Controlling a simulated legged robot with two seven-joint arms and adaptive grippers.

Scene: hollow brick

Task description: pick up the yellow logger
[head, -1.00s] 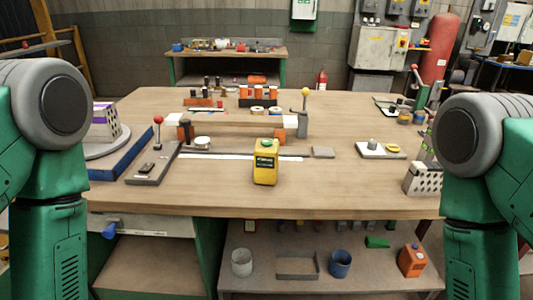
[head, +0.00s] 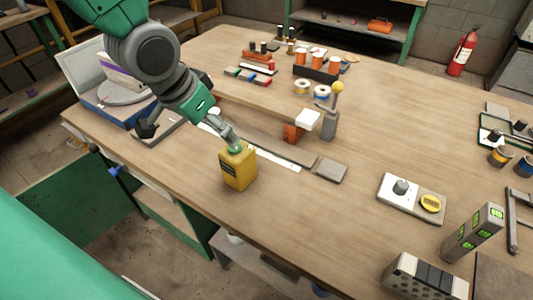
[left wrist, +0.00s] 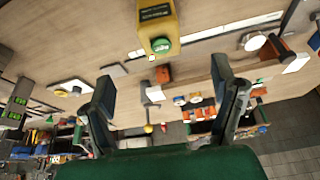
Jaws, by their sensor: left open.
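The yellow logger (head: 238,172), a boxy yellow body with a green cap and a dark label, stands upright near the table's front edge. My left gripper (head: 188,134) is open and empty, above and to the left of it in the head view. One finger appears close to the cap there; I cannot tell whether it touches. In the left wrist view the yellow logger (left wrist: 158,25) lies beyond my left gripper's open fingers (left wrist: 164,80), with its cap facing them and a gap between. My right gripper is not in view.
A long raised wooden bar (head: 250,105) lies behind the logger, near a yellow-knobbed lever (head: 330,118). A grey pad (head: 331,169) and a white plate with a knob (head: 411,198) lie to the right. Bare tabletop (head: 310,220) is free in front.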

